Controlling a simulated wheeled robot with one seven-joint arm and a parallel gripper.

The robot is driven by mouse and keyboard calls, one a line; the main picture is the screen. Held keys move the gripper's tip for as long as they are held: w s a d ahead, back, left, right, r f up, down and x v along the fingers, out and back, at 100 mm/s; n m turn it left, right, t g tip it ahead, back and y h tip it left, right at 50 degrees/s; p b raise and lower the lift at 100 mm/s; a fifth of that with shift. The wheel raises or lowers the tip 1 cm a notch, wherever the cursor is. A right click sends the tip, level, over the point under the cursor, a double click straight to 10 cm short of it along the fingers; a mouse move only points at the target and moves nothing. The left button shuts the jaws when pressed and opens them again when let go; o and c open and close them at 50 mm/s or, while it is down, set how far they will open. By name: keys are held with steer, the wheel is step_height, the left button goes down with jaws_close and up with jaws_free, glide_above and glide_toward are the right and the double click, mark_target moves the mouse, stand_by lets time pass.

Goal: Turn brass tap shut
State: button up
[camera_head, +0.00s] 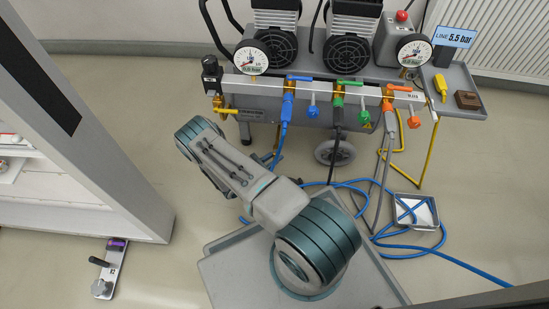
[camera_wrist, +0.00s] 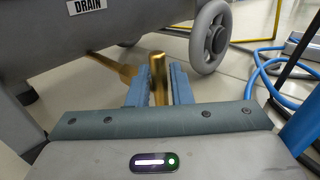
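The brass tap shows in the wrist view under the grey tank (camera_wrist: 60,50) marked DRAIN. Its upright brass lever (camera_wrist: 158,72) stands between the two blue fingers of my gripper (camera_wrist: 160,88), and a brass pipe (camera_wrist: 112,66) runs off to the left behind them. The fingers flank the lever closely. Whether both press on it I cannot tell. The lever's lower end is hidden by my gripper's body.
A caster wheel (camera_wrist: 210,38) is close right of the tap. Blue, green and orange valves (camera_head: 390,95) line the manifold above. A side shelf (camera_head: 463,105) stands right. A grey cabinet (camera_head: 110,140) stands left.

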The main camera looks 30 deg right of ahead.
jaws_close()
